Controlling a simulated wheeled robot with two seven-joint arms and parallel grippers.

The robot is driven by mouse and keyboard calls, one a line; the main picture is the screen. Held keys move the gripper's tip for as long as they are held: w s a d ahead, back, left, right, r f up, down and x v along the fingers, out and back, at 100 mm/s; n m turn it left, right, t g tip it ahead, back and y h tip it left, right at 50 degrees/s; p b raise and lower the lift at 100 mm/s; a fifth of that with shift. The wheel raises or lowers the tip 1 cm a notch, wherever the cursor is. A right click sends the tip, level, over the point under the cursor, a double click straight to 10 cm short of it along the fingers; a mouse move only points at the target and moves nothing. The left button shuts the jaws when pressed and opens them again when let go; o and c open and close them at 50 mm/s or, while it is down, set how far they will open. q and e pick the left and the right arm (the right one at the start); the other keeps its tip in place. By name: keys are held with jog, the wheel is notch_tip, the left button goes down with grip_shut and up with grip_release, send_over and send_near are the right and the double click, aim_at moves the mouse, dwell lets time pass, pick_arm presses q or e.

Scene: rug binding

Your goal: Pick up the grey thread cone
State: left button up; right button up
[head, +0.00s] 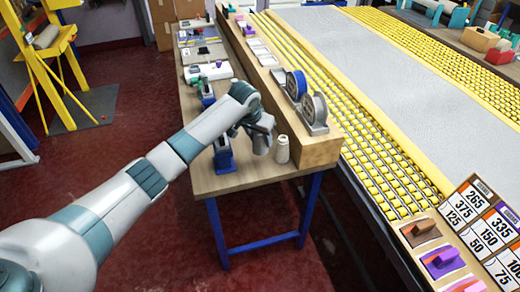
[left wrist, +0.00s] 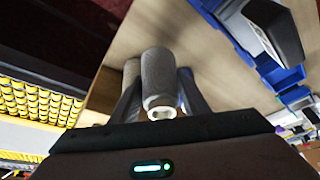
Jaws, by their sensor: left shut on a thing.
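The grey thread cone (left wrist: 159,75) is between the two fingers of my left gripper (left wrist: 160,98) in the left wrist view, with its open pale end towards the camera. In the head view my left gripper (head: 260,128) is over the near end of the wooden bench, shut on the grey cone, which is partly covered by the gripper. I cannot tell whether the cone touches the bench top. A cream thread cone (head: 282,150) stands upright just right of it. That cone shows partly behind the grey one in the left wrist view (left wrist: 131,72). My right gripper is not in view.
A blue device (head: 223,155) stands on the bench just left of my gripper. A raised wooden ledge (head: 318,150) with tape reels (head: 306,98) runs along the right side. Further back are a white machine (head: 209,71) and small items. The bench's near edge is clear.

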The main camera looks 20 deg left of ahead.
pick_arm(q)
jog(key=shift+r+b, duration=0.3)
jog(key=shift+r, duration=1.45)
